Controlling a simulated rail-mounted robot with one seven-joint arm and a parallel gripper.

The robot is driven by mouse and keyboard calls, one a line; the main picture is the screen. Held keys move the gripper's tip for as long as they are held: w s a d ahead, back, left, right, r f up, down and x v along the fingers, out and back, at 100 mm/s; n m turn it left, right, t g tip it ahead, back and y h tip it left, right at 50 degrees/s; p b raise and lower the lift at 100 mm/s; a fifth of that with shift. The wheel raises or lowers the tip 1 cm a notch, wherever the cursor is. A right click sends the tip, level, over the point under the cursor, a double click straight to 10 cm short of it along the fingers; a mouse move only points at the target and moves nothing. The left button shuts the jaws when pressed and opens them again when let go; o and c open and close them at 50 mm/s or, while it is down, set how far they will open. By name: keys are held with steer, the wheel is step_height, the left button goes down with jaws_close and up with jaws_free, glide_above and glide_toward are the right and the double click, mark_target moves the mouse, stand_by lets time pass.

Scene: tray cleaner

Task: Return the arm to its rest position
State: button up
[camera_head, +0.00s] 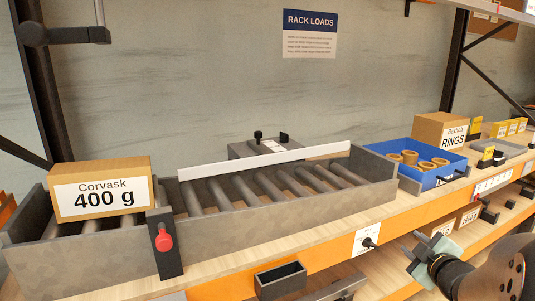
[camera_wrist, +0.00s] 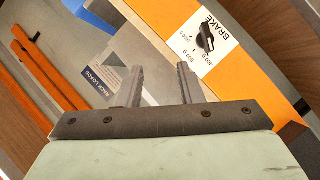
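My gripper (camera_head: 408,243) hangs in the lower right of the head view, in front of the orange shelf edge, with part of my arm behind it. In the wrist view its two fingers (camera_wrist: 160,76) stand apart with nothing between them. It is open, empty and touches nothing that I can see. A black knob (camera_head: 369,243) on a white plate is on the shelf edge to its left. In the wrist view the same plate (camera_wrist: 206,42) reads BRAKE with gram marks; the knob's exact setting is hard to tell.
A Corvask 400 g box (camera_head: 101,190) sits at the left end of the grey roller tray (camera_head: 232,221), beside a post with a red knob (camera_head: 164,239). A blue bin (camera_head: 412,173) holds several rings. A small dark open box (camera_head: 281,281) is below the shelf edge.

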steer(key=s+a+r+m+g+h+p, duration=0.2)
steer(key=a+r+m+g+p, duration=0.15)
steer(key=r+p, duration=0.3)
steer(key=s+a+r+m+g+y+p, duration=0.1)
steer(key=s+a+r+m+g+p, duration=0.2)
steer(key=s+a+p, duration=0.4)
steer(key=s+a+r+m+g+y+p, duration=0.1)
steer(key=s+a+r+m+g+p, duration=0.2)
steer(key=s+a, duration=0.9)
steer(key=s+r+g+p, duration=0.2)
steer(key=s+g+p, duration=0.1)
steer(key=g+p, duration=0.1)
steer(key=shift+a+g+y, duration=0.4)
steer(key=shift+g, duration=0.05)
steer(key=shift+d, duration=0.15)
